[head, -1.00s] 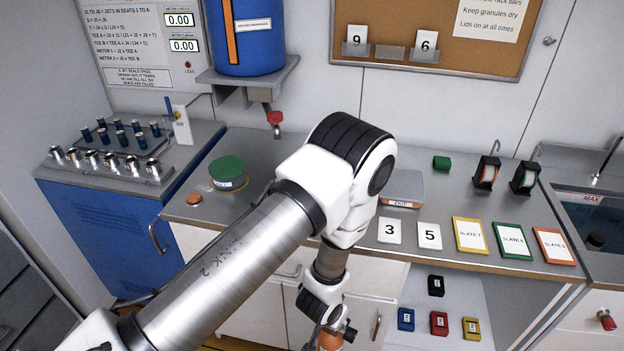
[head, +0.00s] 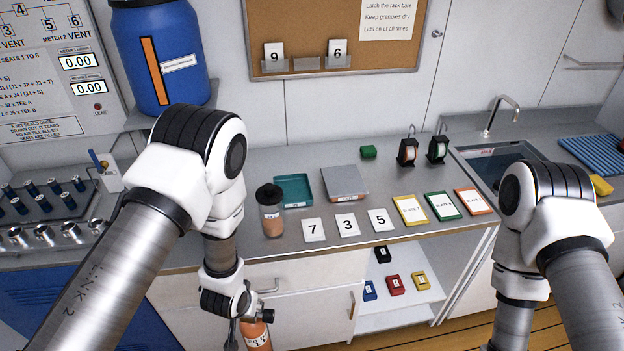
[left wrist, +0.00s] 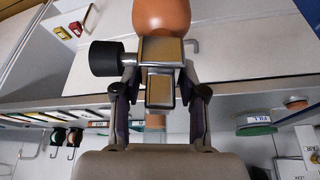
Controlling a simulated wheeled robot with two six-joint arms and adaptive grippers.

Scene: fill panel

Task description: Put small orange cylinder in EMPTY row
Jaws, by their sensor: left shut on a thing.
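The small orange cylinder (head: 257,336) hangs at the bottom of the head view, below the counter's front edge. In the left wrist view its orange body (left wrist: 162,15) is at the top, with a metal valve block (left wrist: 160,50) and a black knob (left wrist: 106,57). My left gripper (left wrist: 158,88) is shut on the cylinder at its valve; it also shows in the head view (head: 240,316). My right arm (head: 515,290) runs off the bottom of the head view, so its gripper is hidden. No row marked EMPTY is readable.
The counter (head: 290,165) holds a jar (head: 271,215), a teal tray (head: 293,190), a scale (head: 344,183), number cards and slates. Below is an open shelf (head: 400,312) with small coloured blocks. A sink (head: 497,165) is at the right.

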